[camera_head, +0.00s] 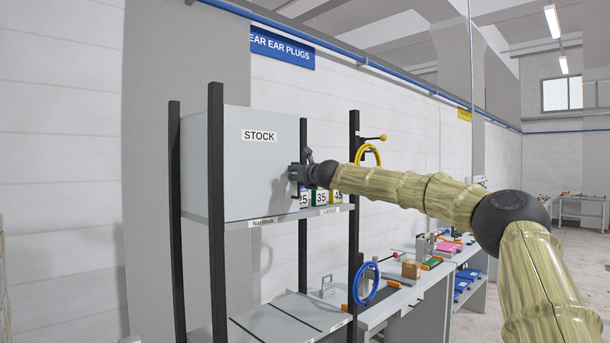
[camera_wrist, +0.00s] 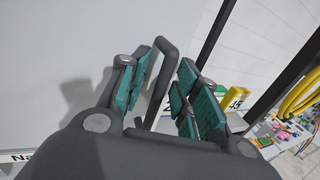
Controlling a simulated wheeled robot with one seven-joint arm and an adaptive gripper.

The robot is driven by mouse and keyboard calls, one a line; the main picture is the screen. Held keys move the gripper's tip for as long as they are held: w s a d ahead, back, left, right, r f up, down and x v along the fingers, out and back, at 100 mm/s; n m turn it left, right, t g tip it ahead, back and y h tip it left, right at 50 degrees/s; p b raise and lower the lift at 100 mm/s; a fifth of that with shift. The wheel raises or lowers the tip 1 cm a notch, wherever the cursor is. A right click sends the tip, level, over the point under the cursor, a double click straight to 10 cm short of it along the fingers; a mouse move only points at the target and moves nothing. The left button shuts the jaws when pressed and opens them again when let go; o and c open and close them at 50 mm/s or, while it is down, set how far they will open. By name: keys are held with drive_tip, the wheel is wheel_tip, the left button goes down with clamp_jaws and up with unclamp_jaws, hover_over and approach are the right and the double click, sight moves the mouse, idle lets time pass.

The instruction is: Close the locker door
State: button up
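The grey locker (camera_head: 203,165) stands on the upper shelf of a black-post rack. Its door (camera_head: 258,175) is a flat grey panel labelled STOCK, and it fills the left of the wrist view (camera_wrist: 60,60). A narrow grey strip shows beyond the door's right edge; I cannot tell how far ajar the door is. My gripper (camera_head: 301,175) is at that right edge. In the wrist view, a dark bar handle (camera_wrist: 163,75) stands between the two teal-padded fingers of my gripper (camera_wrist: 172,72). The fingers are apart, with a visible gap on the right side.
Numbered boxes (camera_head: 320,197) stand on the shelf just right of my gripper. A black rack post (camera_head: 354,210) and a yellow hose loop (camera_head: 368,153) are close to my arm. A workbench with tools and a blue hose ring (camera_head: 367,284) lies below right.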

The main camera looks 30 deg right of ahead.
drive_tip(key=s, duration=1.1)
drive_tip(key=shift+s, duration=0.4)
